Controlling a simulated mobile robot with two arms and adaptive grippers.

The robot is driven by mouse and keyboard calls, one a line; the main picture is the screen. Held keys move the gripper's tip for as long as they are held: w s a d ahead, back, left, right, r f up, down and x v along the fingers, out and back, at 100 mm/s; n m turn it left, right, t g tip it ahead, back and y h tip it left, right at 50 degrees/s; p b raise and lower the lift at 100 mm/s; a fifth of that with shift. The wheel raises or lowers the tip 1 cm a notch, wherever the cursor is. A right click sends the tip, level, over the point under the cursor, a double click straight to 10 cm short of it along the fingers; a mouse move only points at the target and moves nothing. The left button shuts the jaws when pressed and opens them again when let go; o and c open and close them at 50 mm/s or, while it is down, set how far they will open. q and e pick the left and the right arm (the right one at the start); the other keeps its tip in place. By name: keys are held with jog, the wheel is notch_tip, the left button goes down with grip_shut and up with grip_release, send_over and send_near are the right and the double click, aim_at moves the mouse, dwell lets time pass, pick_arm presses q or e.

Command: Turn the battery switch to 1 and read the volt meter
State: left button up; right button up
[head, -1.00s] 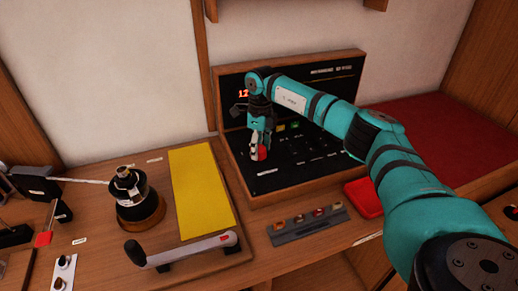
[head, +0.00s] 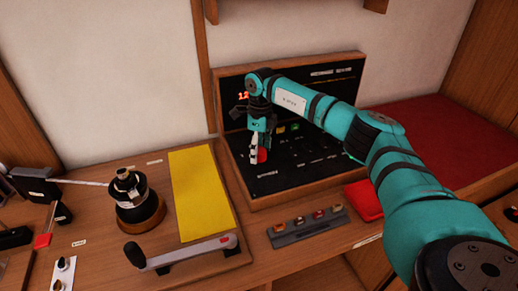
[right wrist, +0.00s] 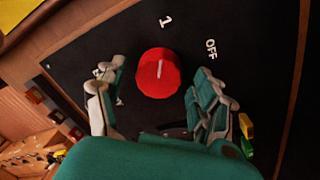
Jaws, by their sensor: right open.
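The battery switch is a red round knob (right wrist: 158,73) on a black panel (head: 330,95) in a wooden frame. In the right wrist view its white line points up towards the printed "1" (right wrist: 165,21), with "OFF" (right wrist: 210,48) to the right. My right gripper (right wrist: 157,92) is open, with one finger on either side of the knob and gaps between. In the head view the right gripper (head: 258,152) is at the panel's lower left and the knob partly shows. The volt meter's lit orange-red digits (head: 243,96) begin with "12"; my arm hides the rest. My left gripper is out of view.
Several small coloured indicators (head: 295,126) sit on the panel. A grey strip with several knobs (head: 308,225) lies in front. A lever (head: 185,249), a yellow sheet (head: 200,190) and a black winch-like drum (head: 133,195) are to the left; a red pad (head: 440,135) is to the right.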

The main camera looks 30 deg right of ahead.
aim_at(260, 149)
notch_tip(260, 149, up, 12)
jog(key=shift+w+d, duration=0.2)
jog(key=shift+d, duration=0.1)
dwell(0.7)
